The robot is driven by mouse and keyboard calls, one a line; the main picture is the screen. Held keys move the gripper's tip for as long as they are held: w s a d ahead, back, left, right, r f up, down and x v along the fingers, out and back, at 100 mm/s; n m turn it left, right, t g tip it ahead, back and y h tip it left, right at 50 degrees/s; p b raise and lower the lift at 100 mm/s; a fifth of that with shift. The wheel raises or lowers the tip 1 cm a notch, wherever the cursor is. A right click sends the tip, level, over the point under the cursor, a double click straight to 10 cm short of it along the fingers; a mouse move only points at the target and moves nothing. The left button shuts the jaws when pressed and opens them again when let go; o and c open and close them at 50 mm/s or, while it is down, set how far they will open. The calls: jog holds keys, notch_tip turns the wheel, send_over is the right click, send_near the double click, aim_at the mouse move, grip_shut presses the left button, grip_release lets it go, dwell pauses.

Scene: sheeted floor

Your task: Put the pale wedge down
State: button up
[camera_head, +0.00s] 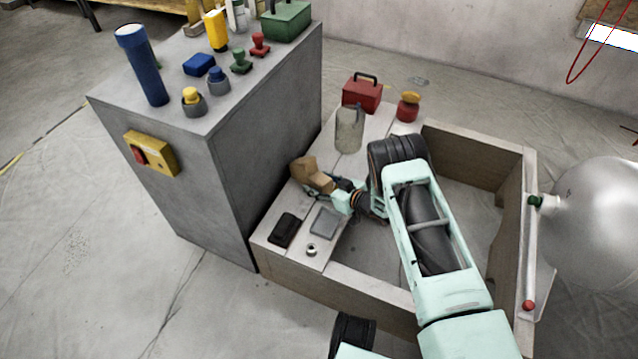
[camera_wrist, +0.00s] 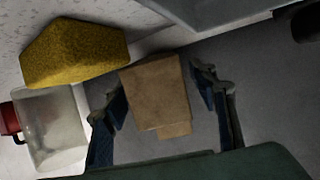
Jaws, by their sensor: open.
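The pale wedge appears as a tan block (camera_wrist: 155,92) in the wrist view, between the two fingers of my gripper (camera_wrist: 163,108). The fingers are open, with a narrow gap showing on the right side of the block; contact on the left is hard to judge. In the head view a tan-brown block (camera_head: 303,168) sits at the end of my gripper (camera_head: 322,184), over the wooden bench's left plank (camera_head: 275,212). My arm hides part of the gripper there. I cannot tell whether the block's underside touches the plank.
A translucent cup (camera_head: 349,132), a red toolbox (camera_head: 362,94) and a red-yellow knob (camera_head: 408,106) stand farther back. A black box (camera_head: 284,230), grey plate (camera_head: 325,223) and small ring (camera_head: 311,250) lie nearer. A grey cabinet (camera_head: 225,165) rises left. A yellow block (camera_wrist: 75,52) shows in the wrist view.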

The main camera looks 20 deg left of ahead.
jog(key=shift+r, duration=0.1)
jog(key=shift+r+p, duration=0.7)
jog(key=shift+p, duration=0.15)
jog(key=p+v, duration=0.3)
jog(key=v, duration=0.8)
jog(key=shift+s+d, duration=0.25)
jog(key=shift+d, duration=0.15)
